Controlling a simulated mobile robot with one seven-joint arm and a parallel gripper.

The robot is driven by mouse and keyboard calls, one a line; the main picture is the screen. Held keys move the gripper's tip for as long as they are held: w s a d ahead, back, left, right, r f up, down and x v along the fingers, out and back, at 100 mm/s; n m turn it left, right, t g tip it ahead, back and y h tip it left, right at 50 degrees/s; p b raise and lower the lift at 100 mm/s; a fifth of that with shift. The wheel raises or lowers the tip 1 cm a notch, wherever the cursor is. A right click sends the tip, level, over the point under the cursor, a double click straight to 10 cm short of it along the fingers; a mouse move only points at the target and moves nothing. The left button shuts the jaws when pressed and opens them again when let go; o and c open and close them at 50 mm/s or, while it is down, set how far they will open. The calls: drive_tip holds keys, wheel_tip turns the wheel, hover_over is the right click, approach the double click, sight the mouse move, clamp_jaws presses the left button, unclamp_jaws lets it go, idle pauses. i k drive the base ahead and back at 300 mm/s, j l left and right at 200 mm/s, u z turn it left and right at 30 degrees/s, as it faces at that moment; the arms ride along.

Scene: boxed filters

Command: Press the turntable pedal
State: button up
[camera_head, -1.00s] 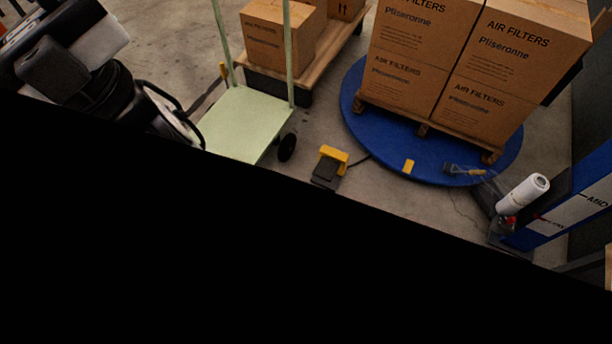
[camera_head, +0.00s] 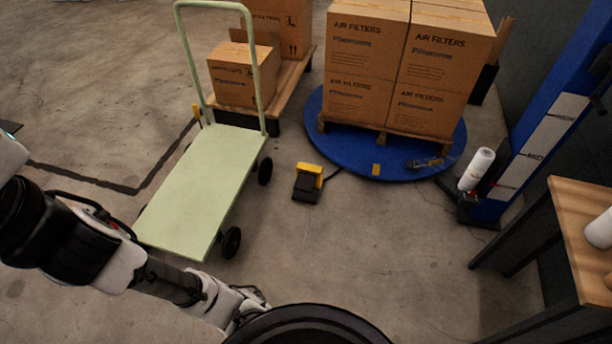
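The turntable pedal (camera_head: 307,183) is a small black foot pedal with a yellow guard. It sits on the concrete floor near the middle of the view, in front of the blue round turntable (camera_head: 345,160) and a little to its left. A cable runs from it toward the turntable. The pedal's black plate faces me and nothing touches it. My arm reaches in from the left to the bottom middle, well short of the pedal. Its far end passes behind a dark round part at the bottom edge, and no gripper fingers show.
A pale green cart (camera_head: 200,185) stands left of the pedal. Boxes of air filters (camera_head: 365,55) stand on a pallet on the turntable. A blue wrapper mast (camera_head: 545,120) with a film roll (camera_head: 476,168) and a wooden table (camera_head: 572,215) are right. Floor before the pedal is clear.

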sight(305, 182)
drive_tip(key=k+j, duration=0.1)
drive_tip(key=k, duration=0.15)
drive_tip(key=i+l+u, duration=0.1)
drive_tip(key=u, duration=0.3)
drive_tip(key=i+l+u, duration=0.15)
drive_tip(key=u, duration=0.2)
drive_tip(key=i+l+u, duration=0.15)
drive_tip(key=l, duration=0.15)
drive_tip(key=i+l+u, duration=0.1)
drive_tip(key=l, duration=0.25)
drive_tip(key=i+l+u, duration=0.15)
drive_tip(key=i+l, duration=0.15)
drive_tip(key=l, duration=0.2)
drive_tip(key=i+l, duration=0.1)
drive_tip(key=l, duration=0.3)
drive_tip(key=i+l, duration=0.15)
drive_tip(key=l, duration=0.2)
drive_tip(key=i+l+u, duration=0.1)
drive_tip(key=l, duration=0.25)
drive_tip(key=i+l, duration=0.15)
drive_tip(key=l, duration=0.25)
drive_tip(key=i+l, duration=0.15)
drive_tip(key=l, duration=0.2)
drive_tip(key=i+l, duration=0.1)
drive_tip(key=l, duration=0.3)
drive_tip(key=u, duration=0.05)
